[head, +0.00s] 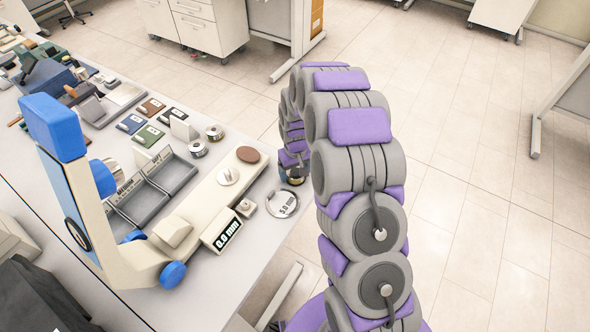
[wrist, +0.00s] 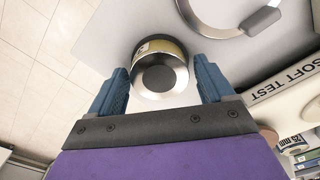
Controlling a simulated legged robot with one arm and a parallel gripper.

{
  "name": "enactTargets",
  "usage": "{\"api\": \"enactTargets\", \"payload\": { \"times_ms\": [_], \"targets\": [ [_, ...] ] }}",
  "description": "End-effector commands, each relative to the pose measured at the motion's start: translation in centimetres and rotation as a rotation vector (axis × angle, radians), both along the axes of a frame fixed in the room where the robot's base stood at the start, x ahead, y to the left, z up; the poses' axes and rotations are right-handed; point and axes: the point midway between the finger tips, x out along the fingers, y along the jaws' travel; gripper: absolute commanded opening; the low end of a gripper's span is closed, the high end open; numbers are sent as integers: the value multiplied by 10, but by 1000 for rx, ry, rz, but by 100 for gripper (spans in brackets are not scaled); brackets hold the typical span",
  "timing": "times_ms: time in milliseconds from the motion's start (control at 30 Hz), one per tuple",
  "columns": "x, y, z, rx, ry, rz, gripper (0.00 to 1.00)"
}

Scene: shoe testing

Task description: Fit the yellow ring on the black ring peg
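I cannot pick out a separate yellow ring or a black ring peg for certain. In the wrist view, a silver cylinder with a dark round centre and a yellow band (wrist: 160,78) stands between the two blue fingers of my gripper (wrist: 161,62). The fingers are apart, one on each side of it. A thin gap shows at the right; contact at the left is unclear. In the head view, the cylinder (head: 294,180) is near the table's right edge, partly hidden under my arm, and my gripper is mostly hidden.
A cream and blue tester with a display (head: 221,233) fills the table's near part. Two similar metal cylinders (head: 198,149) (head: 214,132) stand farther back. Bare tabletop (head: 235,272) shows at the front right.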

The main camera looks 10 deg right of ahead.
Motion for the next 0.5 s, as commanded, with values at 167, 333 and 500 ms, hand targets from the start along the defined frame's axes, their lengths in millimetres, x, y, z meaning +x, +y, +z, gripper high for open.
{"api": "enactTargets", "payload": {
  "times_ms": [167, 333, 500],
  "targets": [
    [0, 0, 0, 0, 0, 0, 92],
    [0, 0, 1, 0, 0, 0, 92],
    [0, 0, 13, 0, -1, 0, 92]
  ]
}}
